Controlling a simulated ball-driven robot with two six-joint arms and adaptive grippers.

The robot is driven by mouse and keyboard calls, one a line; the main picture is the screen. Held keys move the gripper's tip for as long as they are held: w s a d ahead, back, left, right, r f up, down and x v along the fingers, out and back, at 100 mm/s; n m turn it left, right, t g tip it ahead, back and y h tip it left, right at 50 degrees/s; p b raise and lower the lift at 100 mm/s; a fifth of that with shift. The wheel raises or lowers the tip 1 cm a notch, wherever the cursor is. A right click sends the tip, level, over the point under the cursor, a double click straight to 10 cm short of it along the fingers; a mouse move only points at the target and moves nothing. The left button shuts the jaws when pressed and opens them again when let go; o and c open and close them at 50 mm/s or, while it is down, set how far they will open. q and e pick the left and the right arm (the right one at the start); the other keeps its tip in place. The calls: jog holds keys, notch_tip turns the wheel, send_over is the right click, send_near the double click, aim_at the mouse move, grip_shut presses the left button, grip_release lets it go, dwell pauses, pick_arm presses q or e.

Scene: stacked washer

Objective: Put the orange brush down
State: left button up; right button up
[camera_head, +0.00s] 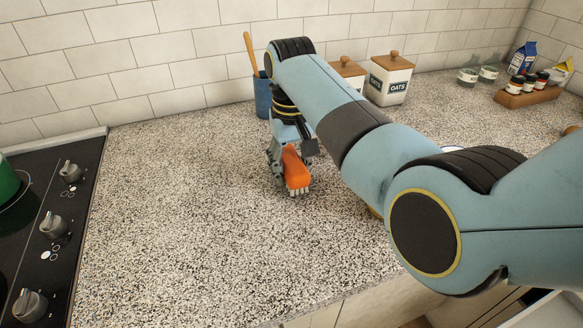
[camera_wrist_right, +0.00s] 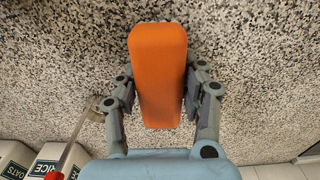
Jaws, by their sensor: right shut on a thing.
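The orange brush (camera_head: 296,170) has an orange back and pale bristles on its underside. It is at the countertop (camera_head: 190,200), in the middle of the head view. My right gripper (camera_head: 287,172) is shut on it, with a finger on each side. In the right wrist view the brush (camera_wrist_right: 157,75) lies between the two fingers of the gripper (camera_wrist_right: 157,100). The bristles are low, close to the counter; I cannot tell whether they touch it. My left gripper is not in view.
A blue crock (camera_head: 262,97) with a wooden-handled utensil stands behind the gripper. Canisters, one the OATS canister (camera_head: 388,80), stand by the tiled wall. A stove (camera_head: 50,225) with knobs is at the left. The counter left of and in front of the brush is clear.

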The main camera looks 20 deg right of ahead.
jog(key=shift+f, duration=0.45)
jog(key=shift+f, duration=0.1)
jog(key=o, duration=1.2)
